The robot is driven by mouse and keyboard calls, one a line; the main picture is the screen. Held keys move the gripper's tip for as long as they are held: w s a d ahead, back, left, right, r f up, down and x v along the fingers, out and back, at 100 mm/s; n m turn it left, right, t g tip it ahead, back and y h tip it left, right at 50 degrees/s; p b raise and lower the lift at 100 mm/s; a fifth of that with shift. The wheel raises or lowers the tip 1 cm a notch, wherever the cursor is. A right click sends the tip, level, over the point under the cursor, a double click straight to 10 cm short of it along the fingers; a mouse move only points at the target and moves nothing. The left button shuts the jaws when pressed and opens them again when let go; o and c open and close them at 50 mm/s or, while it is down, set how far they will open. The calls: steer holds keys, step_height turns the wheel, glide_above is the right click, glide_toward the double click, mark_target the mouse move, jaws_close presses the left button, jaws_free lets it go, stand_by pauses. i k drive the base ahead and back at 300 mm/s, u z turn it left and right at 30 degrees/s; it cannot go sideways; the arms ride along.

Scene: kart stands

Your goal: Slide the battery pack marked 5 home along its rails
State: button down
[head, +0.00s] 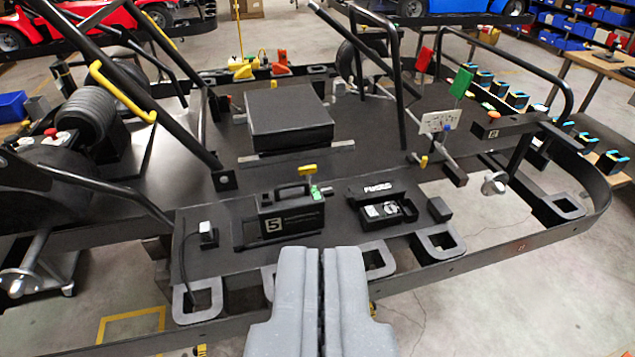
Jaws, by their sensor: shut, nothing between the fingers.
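An open fuse box (383,206) lies right of the pack. A plug on a cable (207,235) stands to the left. A large black box (288,122) is behind. A black tube frame (392,80) and a bumper rail (500,250) surround the deck.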

mark_target(296, 208)
steer(key=i, duration=1.35)
steer(key=z, duration=0.1)
